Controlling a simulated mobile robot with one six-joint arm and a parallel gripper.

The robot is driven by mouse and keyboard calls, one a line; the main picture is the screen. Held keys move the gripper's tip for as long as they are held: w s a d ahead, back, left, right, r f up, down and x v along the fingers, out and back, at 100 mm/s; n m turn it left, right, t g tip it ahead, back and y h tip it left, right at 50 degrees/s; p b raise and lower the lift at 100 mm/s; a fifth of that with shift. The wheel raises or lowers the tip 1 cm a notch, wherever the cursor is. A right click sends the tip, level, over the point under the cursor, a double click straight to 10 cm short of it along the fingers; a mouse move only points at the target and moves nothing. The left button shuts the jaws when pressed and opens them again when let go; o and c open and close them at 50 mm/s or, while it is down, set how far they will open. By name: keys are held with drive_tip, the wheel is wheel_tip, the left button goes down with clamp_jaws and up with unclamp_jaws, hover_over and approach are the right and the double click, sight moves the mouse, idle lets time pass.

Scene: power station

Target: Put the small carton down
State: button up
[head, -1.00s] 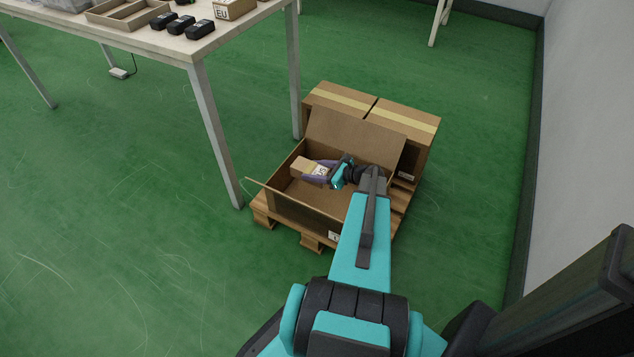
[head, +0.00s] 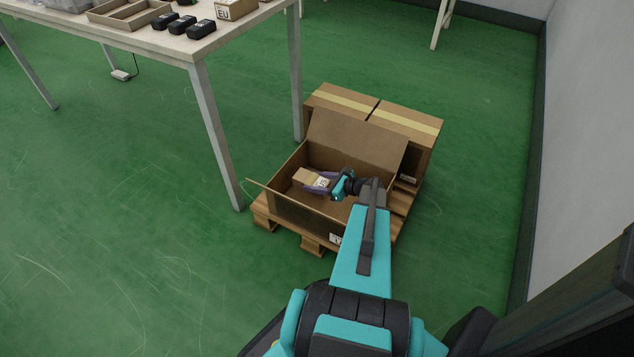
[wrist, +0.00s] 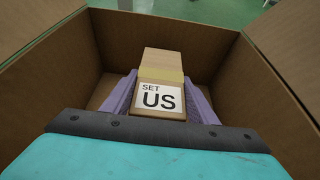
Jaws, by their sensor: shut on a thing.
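The small carton (head: 308,178) is a brown box with a tape band and a white label. In the wrist view its label reads "SET US" on the small carton (wrist: 161,97). My gripper (head: 322,184) is shut on it, with a purple finger on each side; the gripper also shows in the wrist view (wrist: 160,100). Both are inside the large open cardboard box (head: 290,214), below its rim. The contact between the carton's underside and the box floor is hidden, so I cannot tell whether it touches.
The open box stands on a wooden pallet (head: 312,243), beside closed taped boxes (head: 410,121). Its flaps stick out around the opening. A table (head: 180,48) at upper left holds a tray, several black devices and an "EU" carton (head: 236,8). Green floor is clear around the pallet.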

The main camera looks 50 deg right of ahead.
drive_tip(key=shift+f, duration=0.55)
idle(0.4)
drive_tip(key=o, duration=1.3)
drive_tip(key=shift+s+r, duration=0.15)
drive_tip(key=shift+r, duration=0.6)
drive_tip(key=p+v, duration=0.2)
drive_tip(key=v, duration=0.9)
drive_tip(key=shift+s, duration=0.35)
drive_tip(key=shift+d, duration=0.1)
